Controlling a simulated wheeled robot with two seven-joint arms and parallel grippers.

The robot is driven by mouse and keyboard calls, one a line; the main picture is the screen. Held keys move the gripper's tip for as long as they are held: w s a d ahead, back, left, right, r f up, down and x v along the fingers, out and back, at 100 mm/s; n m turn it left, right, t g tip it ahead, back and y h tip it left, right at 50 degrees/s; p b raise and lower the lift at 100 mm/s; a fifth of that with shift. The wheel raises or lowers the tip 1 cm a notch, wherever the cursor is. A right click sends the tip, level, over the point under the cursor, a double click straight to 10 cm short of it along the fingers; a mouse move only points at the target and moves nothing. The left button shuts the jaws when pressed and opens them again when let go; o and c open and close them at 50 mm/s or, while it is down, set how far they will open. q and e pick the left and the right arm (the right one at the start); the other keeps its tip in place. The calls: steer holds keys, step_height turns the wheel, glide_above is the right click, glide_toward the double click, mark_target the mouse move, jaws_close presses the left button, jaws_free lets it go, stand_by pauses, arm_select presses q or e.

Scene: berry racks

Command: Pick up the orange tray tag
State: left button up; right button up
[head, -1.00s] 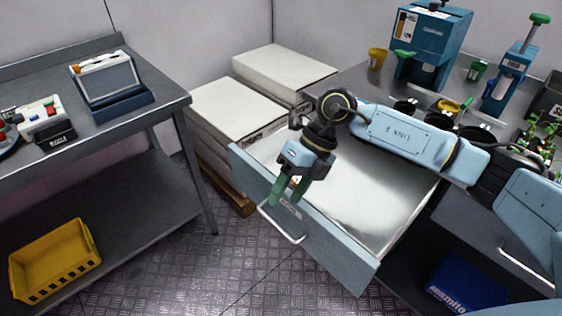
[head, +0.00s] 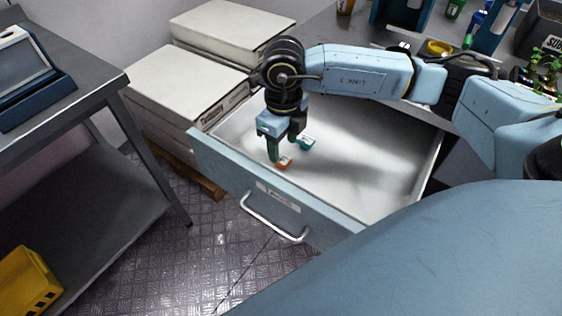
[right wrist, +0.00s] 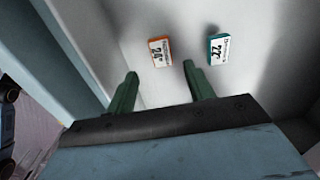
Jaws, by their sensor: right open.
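The orange tray tag (head: 285,163) lies on the floor of the open drawer, near its front panel. It also shows in the right wrist view (right wrist: 160,51), with a white face and printed text. My right gripper (head: 285,148) points down into the drawer, right by the tag. In the right wrist view its green fingers (right wrist: 162,84) are apart with nothing between them, and the orange tag lies just beyond the fingertips. A teal-edged tag (head: 306,142) lies close by, and it is to the right of the orange one in the wrist view (right wrist: 217,49). My left gripper is out of view.
The drawer's front panel (head: 240,178) stands close beside the fingers. White boxes (head: 180,85) are stacked to the left of the drawer. A grey workbench (head: 85,85) stands further left. The drawer floor to the right of the tags is bare.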

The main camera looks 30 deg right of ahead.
mark_target(283, 159)
steer(key=f, duration=0.1)
steer(key=f+b, duration=0.1)
steer(key=f, duration=0.2)
steer(key=shift+w+d+f, duration=0.1)
steer(key=shift+w+f, duration=0.15)
steer(key=shift+f, duration=0.45)
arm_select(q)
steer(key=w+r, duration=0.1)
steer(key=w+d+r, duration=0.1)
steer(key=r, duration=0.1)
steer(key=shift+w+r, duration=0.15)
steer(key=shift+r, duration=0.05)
arm_select(e)
steer(key=shift+c, duration=0.2)
steer(key=c, duration=1)
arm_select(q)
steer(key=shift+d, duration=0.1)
arm_select(e)
steer(key=shift+r, duration=0.1)
